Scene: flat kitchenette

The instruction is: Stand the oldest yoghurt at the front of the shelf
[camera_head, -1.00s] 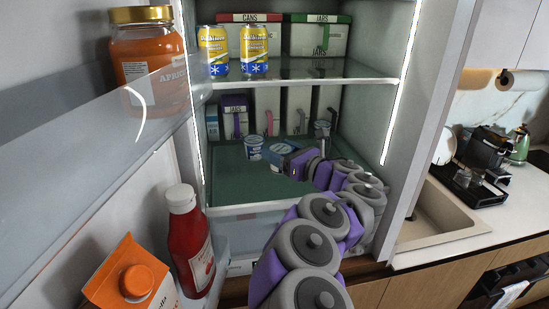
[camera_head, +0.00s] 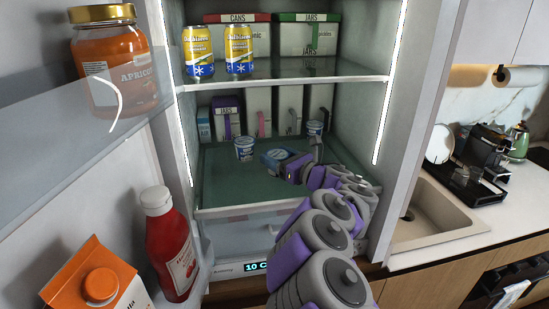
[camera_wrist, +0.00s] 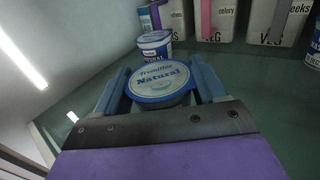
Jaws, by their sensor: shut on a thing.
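My gripper (camera_wrist: 160,92) is shut on a yoghurt pot (camera_wrist: 158,78) with a blue-and-white lid reading "Natural". The lid faces the wrist camera between the two blue fingers. In the head view my gripper (camera_head: 288,163) holds this pot low over the middle shelf, towards its front; I cannot tell if it touches the shelf. A second yoghurt pot (camera_head: 245,149) stands to its left; in the wrist view it (camera_wrist: 155,44) is just behind the held one. A third pot (camera_head: 314,128) stands farther back right, cut off at the wrist view's right edge. No dates are readable.
White labelled bins (camera_head: 258,112) line the back of the shelf (camera_head: 222,182). Two yellow cans (camera_head: 239,50) stand on the shelf above. The open door at left holds a jar (camera_head: 115,62), a ketchup bottle (camera_head: 170,245) and a carton (camera_head: 98,285). The shelf's front left is clear.

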